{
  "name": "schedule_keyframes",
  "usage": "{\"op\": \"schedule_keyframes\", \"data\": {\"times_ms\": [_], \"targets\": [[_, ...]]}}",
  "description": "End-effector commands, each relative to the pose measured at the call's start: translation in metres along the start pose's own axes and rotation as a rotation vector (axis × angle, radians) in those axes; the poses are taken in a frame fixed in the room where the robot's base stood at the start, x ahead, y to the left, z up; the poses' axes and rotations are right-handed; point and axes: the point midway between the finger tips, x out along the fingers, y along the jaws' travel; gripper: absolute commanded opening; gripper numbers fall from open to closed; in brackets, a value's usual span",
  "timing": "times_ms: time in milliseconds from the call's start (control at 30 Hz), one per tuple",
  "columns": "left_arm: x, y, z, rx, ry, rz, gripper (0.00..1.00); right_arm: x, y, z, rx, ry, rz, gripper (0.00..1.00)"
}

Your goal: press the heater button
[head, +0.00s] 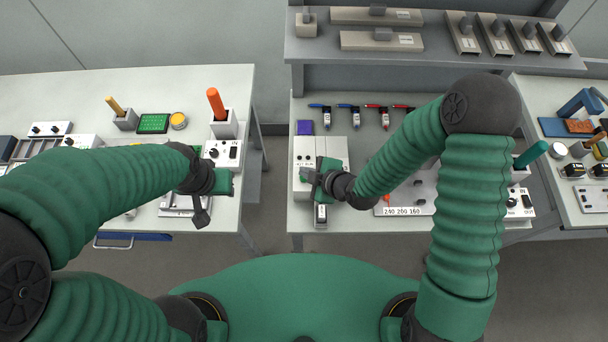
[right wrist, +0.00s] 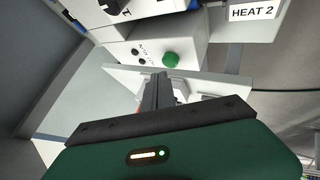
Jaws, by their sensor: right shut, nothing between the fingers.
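A green button (right wrist: 171,59) stands out from the front of a white box (right wrist: 150,45) in the right wrist view. A label reading HEAT 2 (right wrist: 253,12) is at the upper right of that view. My right gripper (right wrist: 156,78) is shut and empty, with its fingertips just below and left of the button in the picture; I cannot tell whether they touch anything. In the head view my right gripper (head: 308,176) is at the front of a white box (head: 334,147) and hides part of it. My left gripper (head: 202,216) hangs by the left table's front edge.
An orange-handled tool (head: 216,104) stands in a holder beside a white switch box (head: 224,150) on the left table. Red and blue tools (head: 376,111) lie behind the right gripper. A raised shelf (head: 430,57) runs along the back. A gap separates the left and middle tables.

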Motion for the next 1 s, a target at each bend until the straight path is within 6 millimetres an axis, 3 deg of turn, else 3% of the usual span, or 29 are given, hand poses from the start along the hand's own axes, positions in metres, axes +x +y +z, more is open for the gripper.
{"op": "schedule_keyframes", "data": {"times_ms": [1000], "targets": [[0.01, 0.0, 0.002, 0.0, 0.0, 0.0, 0.36, 0.006, -0.006, 0.003, 0.0, 0.0, 0.0, 0.0]]}}
